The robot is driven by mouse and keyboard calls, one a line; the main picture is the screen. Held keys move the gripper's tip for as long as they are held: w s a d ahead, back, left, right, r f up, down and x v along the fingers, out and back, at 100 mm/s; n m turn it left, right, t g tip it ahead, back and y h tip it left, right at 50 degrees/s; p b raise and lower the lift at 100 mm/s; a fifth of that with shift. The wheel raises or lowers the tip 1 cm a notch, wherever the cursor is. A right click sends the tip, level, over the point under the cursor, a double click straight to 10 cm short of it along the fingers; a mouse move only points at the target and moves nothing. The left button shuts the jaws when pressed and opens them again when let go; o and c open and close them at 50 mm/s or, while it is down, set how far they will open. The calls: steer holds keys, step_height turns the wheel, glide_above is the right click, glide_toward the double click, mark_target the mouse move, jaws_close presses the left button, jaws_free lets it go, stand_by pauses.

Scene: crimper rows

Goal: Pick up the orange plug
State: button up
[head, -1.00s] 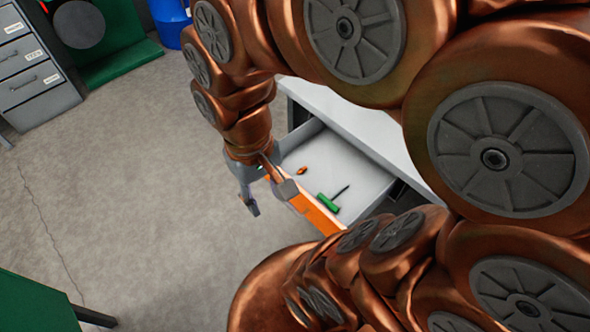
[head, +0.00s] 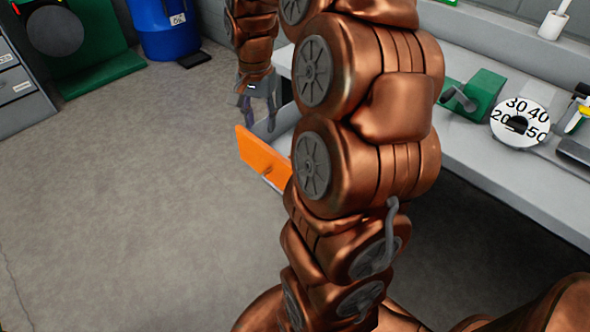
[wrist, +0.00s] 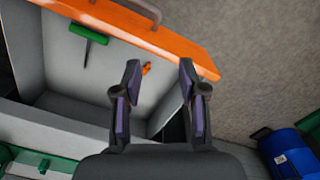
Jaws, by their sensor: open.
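The small orange plug (wrist: 146,69) lies on the floor of an open drawer (wrist: 45,62), close to the drawer's orange front (wrist: 165,38). In the wrist view it shows just beside the left fingertip, between the fingers. My gripper (wrist: 159,72) is open and empty, and the plug is apart from it. In the head view my gripper (head: 258,112) is above the open drawer, whose orange front (head: 262,157) sticks out. There my arm hides much of the drawer, and the plug is not visible.
A green-handled tool (wrist: 90,34) lies in the drawer, left of the plug. The grey bench (head: 520,185) carries a green device (head: 474,100) and a numbered dial (head: 520,122). A blue barrel (head: 165,28) stands at the back. The floor left of the drawer is clear.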

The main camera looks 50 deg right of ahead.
steer(key=d+f+m+b, duration=0.2)
steer(key=d+f+b, duration=0.1)
steer(key=d+f, duration=0.1)
steer(key=w+d+f+m+b, duration=0.1)
steer(key=d+f+b, duration=0.1)
steer(key=d+f, duration=0.2)
steer(key=d+f+m+b, duration=0.2)
steer(key=d+f+b, duration=0.1)
steer(key=d+f, duration=0.1)
steer(key=shift+w+d+f+m+b, duration=0.3)
steer(key=shift+d+f+b, duration=0.1)
steer(key=shift+d, duration=0.3)
steer(key=shift+d+f, duration=0.1)
steer(key=shift+f, duration=0.55)
steer(key=shift+a+f+b, duration=0.2)
steer(key=shift+f+b, duration=0.55)
steer(key=shift+f, duration=2.4)
steer(key=shift+c, duration=0.4)
steer(key=c, duration=0.6)
